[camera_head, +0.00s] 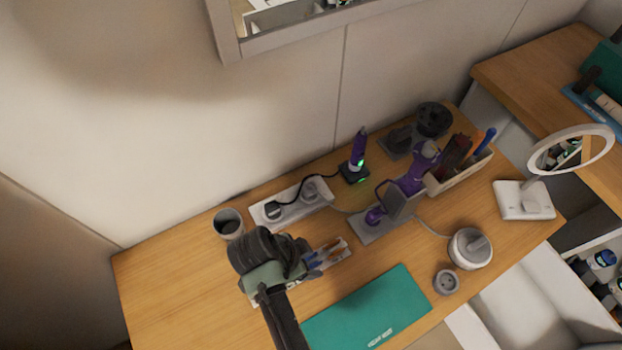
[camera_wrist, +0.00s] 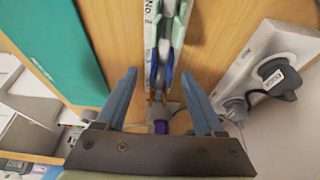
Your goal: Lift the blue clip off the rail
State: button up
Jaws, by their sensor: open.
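The rail (camera_wrist: 150,32) is a narrow white strip with dark lettering, running up the middle of the wrist view. Slim clips lie along it: pale green ones (camera_wrist: 181,24) farther up and a blue one (camera_wrist: 170,62) lower down, close beside an orange-brown piece. My gripper (camera_wrist: 159,75) is open, its two blue-grey fingers on either side of the rail's line, and nothing is held. In the head view my gripper (camera_head: 268,262) covers part of the rail (camera_head: 341,256); blue and orange clips show just right of it. I cannot tell its exact height above the clip.
A teal mat (camera_head: 368,310) lies in front of the rail. Behind are a grey cup (camera_head: 228,223) and a power strip (camera_head: 290,207) with plugs. A purple trimmer (camera_head: 358,150), a stand with a purple device (camera_head: 385,214) and an organiser box (camera_head: 460,171) are rightward. Bare wood is at left.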

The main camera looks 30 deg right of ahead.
jog(key=shift+x, duration=1.25)
grip_shut()
